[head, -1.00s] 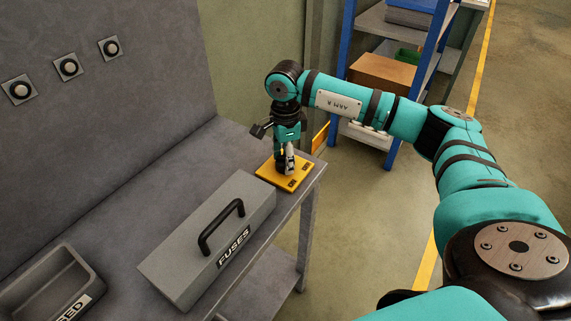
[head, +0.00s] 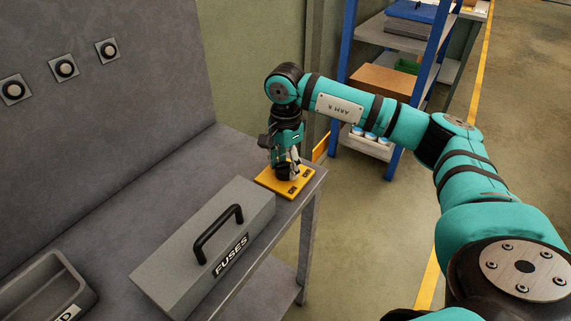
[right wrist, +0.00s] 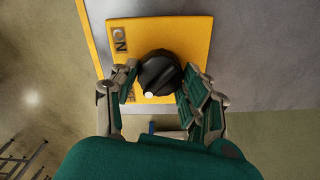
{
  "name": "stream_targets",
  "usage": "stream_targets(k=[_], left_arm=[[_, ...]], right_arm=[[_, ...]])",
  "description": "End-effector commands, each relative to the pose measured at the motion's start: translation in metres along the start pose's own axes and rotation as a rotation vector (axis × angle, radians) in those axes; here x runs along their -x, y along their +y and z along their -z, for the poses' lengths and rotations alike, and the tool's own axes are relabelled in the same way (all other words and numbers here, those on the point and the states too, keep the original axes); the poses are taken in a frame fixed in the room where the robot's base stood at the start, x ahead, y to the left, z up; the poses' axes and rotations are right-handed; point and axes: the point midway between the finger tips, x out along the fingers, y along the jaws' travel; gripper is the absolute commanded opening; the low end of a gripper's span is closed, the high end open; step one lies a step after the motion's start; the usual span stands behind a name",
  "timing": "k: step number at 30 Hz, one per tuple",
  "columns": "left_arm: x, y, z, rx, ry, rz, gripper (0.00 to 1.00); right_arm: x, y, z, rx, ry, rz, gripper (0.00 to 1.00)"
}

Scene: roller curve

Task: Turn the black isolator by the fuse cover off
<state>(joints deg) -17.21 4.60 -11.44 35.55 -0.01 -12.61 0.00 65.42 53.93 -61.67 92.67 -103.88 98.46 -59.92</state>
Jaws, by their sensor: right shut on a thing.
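The black isolator (right wrist: 160,72) is a round knob on a yellow plate (right wrist: 186,35), with a white mark at its lower left edge in the right wrist view. An ON label (right wrist: 119,40) shows at the plate's upper left; a second label is not readable there. In the head view the yellow plate (head: 269,182) lies at the bench's far right corner. My right gripper (right wrist: 152,84) points down over it, with its fingers shut on the knob from both sides. The fuse cover (head: 165,263), a grey box with a black handle and FUSES label, stands nearer. My left gripper is out of view.
A grey open bin (head: 83,276) stands at the bench's near left. Several round buttons (head: 64,68) sit on the back panel. A blue shelf rack (head: 343,75) stands beyond the bench (head: 165,170), with open floor to the right.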

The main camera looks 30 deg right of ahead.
Motion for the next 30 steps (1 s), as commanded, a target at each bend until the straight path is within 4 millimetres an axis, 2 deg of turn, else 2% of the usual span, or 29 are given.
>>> stream_targets(k=[5, 6, 11, 18, 22, 26, 30], left_arm=[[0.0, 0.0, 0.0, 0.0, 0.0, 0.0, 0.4], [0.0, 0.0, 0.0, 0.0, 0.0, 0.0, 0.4], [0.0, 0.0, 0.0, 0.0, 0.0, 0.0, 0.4], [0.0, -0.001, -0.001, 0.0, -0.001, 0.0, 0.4], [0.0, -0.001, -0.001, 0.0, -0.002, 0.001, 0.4], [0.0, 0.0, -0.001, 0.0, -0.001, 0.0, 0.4], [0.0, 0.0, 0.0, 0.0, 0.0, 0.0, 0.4]], right_arm=[[0.002, -0.001, 0.001, 0.0, 0.001, 0.006, 0.14], [0.002, -0.001, 0.001, 0.0, 0.001, 0.006, 0.5], [0.001, -0.001, 0.0, 0.0, 0.001, 0.004, 0.7], [0.001, 0.0, 0.0, -0.001, 0.001, 0.002, 0.7], [0.008, -0.001, 0.0, -0.001, 0.0, 0.003, 0.7], [0.028, -0.001, 0.0, 0.0, 0.001, 0.006, 0.7], [0.06, -0.002, 0.0, -0.001, 0.001, 0.008, 0.7]])
